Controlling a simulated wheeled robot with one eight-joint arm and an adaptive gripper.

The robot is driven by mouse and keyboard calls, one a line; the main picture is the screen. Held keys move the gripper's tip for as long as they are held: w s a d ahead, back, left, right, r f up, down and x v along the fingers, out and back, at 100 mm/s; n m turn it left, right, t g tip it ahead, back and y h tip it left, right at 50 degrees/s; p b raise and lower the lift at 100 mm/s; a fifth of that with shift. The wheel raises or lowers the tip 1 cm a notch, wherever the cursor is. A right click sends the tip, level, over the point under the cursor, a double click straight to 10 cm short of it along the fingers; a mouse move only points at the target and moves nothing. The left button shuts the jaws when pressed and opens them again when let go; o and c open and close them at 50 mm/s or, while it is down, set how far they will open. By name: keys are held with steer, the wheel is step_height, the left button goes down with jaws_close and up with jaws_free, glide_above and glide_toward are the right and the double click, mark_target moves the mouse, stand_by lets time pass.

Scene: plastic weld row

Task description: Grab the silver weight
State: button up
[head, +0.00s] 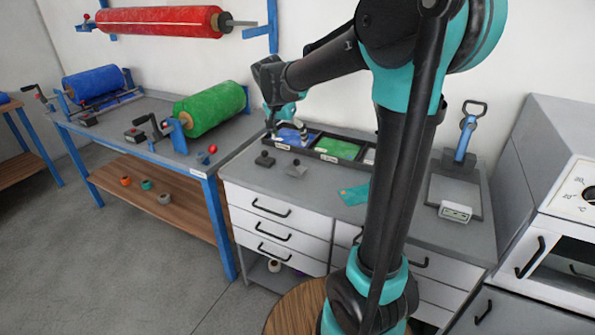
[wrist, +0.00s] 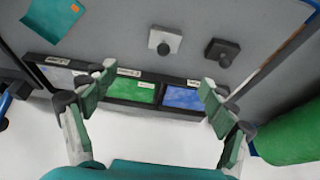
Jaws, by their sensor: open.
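The silver weight (head: 295,169) is a light grey block with a small knob, on the grey counter in front of the divided tray. In the wrist view the silver weight (wrist: 165,40) lies beyond the tray, near the top centre. A similar dark weight (head: 264,159) stands beside it, and it also shows in the wrist view (wrist: 222,52). My gripper (wrist: 157,80) is open and empty, its fingers spread over the tray. In the head view my gripper (head: 284,128) is behind the weights, near the wall, apart from both.
The black tray (head: 312,149) holds blue, green and white sheets. A teal sheet (head: 354,195) lies right of the weights. The counter before the weights is clear.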

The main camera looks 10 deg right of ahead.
mark_target(295, 162)
steer(key=x, duration=1)
steer(key=shift+w+a+f, duration=0.15)
steer(key=shift+w+f, duration=0.15)
steer(key=shift+w, duration=0.05)
steer(key=shift+a+x, duration=0.1)
steer(key=shift+x, duration=1.45)
steer(key=shift+a+x, duration=0.15)
steer(key=shift+x, duration=1.4)
steer(key=shift+s+f, duration=0.15)
steer(key=shift+s, duration=0.05)
steer(key=c, duration=1.8)
steer(key=shift+c, duration=0.2)
